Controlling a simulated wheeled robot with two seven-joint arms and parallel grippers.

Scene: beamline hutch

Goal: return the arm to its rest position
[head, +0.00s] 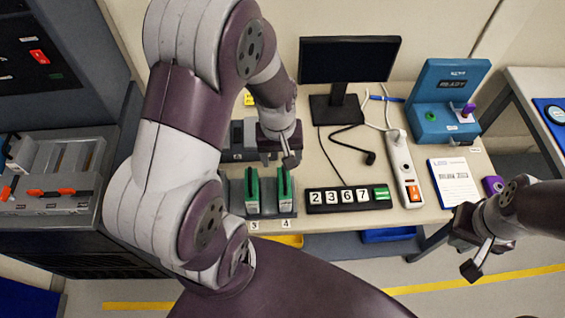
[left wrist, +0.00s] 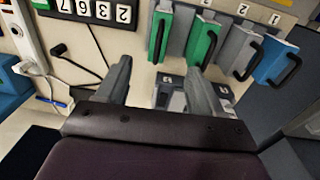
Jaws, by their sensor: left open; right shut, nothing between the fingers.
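My left arm reaches in from the left of the head view and stretches far over the bench (head: 320,220). Its gripper (head: 278,158) is open and empty, just behind and above the green handled modules (head: 252,190) in the rack. In the left wrist view the two fingers (left wrist: 158,66) are spread apart with nothing held. Green (left wrist: 205,42), grey (left wrist: 238,50) and blue (left wrist: 275,62) handled modules show beyond them. My right gripper (head: 472,262) is shut and empty at the lower right, in front of the bench's edge. The arm hides part of the bench's left side.
A dark cabinet with a grey tray (head: 60,165) stands left. Floor shows in front.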

